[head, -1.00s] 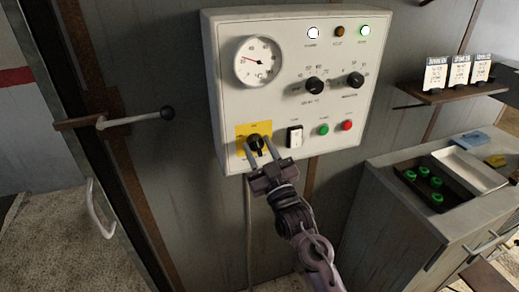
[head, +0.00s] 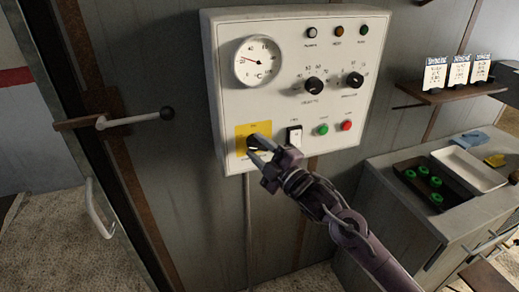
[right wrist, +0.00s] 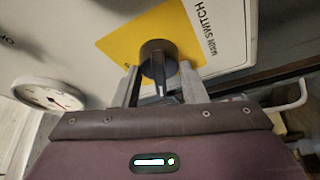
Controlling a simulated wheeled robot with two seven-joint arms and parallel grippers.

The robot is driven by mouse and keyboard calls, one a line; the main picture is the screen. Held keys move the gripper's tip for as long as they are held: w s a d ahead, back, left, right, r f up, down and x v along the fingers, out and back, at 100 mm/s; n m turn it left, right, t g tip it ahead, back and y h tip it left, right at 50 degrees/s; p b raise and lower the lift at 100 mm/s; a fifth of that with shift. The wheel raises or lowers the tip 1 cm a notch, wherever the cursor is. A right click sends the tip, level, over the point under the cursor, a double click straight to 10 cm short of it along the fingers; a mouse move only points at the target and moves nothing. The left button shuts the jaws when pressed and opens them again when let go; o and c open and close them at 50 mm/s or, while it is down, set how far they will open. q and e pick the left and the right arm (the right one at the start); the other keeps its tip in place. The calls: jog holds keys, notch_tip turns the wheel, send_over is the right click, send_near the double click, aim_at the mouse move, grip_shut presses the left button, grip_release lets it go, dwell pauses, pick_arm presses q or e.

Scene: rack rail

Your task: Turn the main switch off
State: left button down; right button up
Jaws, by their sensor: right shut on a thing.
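The main switch is a black rotary knob (head: 254,143) on a yellow plate (head: 242,130) at the lower left of the white control panel (head: 285,110). In the right wrist view the knob (right wrist: 157,60) sits between my fingers, on the yellow plate (right wrist: 119,39) beside the words MAIN SWITCH. My right gripper (head: 262,147) is shut on the knob, and its hand is rolled over. In the head view the fingers partly hide the knob. The lamps (head: 312,32) along the panel's top are dark. My left gripper is not in view.
A gauge (head: 259,61), two black dials, a rocker switch (head: 294,136) and green and red buttons share the panel. A lever handle (head: 140,118) sticks out at left. A cabinet with trays (head: 467,167) stands at right, below a shelf of cards.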

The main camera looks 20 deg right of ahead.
jog(key=n+g, duration=0.1)
jog(key=n, duration=0.3)
jog(key=shift+n+g, duration=0.3)
jog(key=shift+g, duration=0.1)
jog(key=shift+h+b, duration=0.3)
jog(key=o, duration=1)
jog(key=shift+b+v, duration=1.6)
jog(key=shift+v, duration=2.3)
jog(key=shift+d, duration=0.1)
